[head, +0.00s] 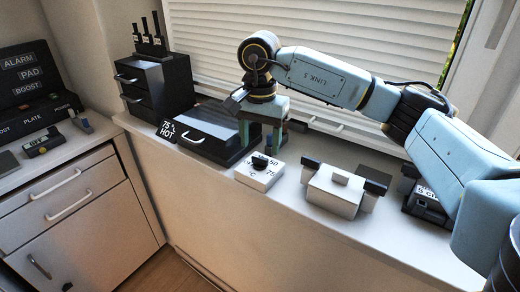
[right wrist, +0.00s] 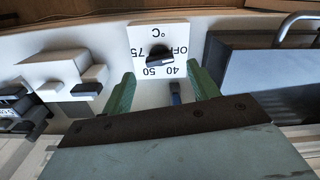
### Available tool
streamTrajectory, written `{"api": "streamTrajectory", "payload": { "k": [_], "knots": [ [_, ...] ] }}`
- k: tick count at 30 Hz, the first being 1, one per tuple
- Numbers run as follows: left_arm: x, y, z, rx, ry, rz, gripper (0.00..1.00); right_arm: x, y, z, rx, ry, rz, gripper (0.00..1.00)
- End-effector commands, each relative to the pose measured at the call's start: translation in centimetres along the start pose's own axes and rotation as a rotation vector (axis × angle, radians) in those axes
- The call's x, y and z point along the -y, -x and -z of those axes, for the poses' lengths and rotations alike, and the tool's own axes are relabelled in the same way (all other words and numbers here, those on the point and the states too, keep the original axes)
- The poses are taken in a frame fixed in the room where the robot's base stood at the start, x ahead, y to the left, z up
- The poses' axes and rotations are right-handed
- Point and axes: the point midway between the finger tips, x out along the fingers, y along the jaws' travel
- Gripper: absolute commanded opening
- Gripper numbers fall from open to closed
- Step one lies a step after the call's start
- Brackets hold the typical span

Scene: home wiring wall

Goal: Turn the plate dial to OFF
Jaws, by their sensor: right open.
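The plate dial is a black knob on a small white box (head: 259,175), standing on the white ledge. In the right wrist view the dial's knob (right wrist: 160,59) shows upside down, with the marks 40, 50, 75 and OFF around it. The knob is a slanted bar; I cannot tell for sure which mark it points to. My right gripper (head: 262,140) is open, its green fingers pointing down just behind the box in the head view. In the right wrist view its fingertips (right wrist: 161,70) lie either side of the box's near edge, with nothing between them gripped. My left gripper is not in view.
A black hot-plate box (head: 214,132) with a "75°C HOT" sign (head: 168,130) stands left of the dial. A white box with dark side blocks (head: 336,192) stands to its right. A black drawer unit (head: 155,85) and blinds are behind. Open ledge lies in front.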

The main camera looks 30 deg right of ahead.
Motion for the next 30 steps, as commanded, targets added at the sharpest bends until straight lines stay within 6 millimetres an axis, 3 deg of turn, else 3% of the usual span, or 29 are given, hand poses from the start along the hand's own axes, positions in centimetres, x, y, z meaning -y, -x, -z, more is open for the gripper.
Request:
{"api": "streamTrajectory", "payload": {
  "k": [6, 12, 18, 30],
  "knots": [
    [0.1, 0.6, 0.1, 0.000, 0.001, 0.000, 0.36, 0.1, 5.3, 0.0, -0.001, 0.000, 0.004, 0.60],
    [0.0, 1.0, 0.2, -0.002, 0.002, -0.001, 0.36, 0.0, 8.5, 0.0, -0.001, 0.000, 0.002, 0.60],
    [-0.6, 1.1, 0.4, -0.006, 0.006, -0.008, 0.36, 0.0, 9.6, 0.0, 0.000, 0.000, 0.001, 0.60],
    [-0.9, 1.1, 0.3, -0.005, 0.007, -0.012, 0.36, 0.0, 9.6, 0.0, 0.000, 0.000, 0.000, 0.60]
  ]
}}
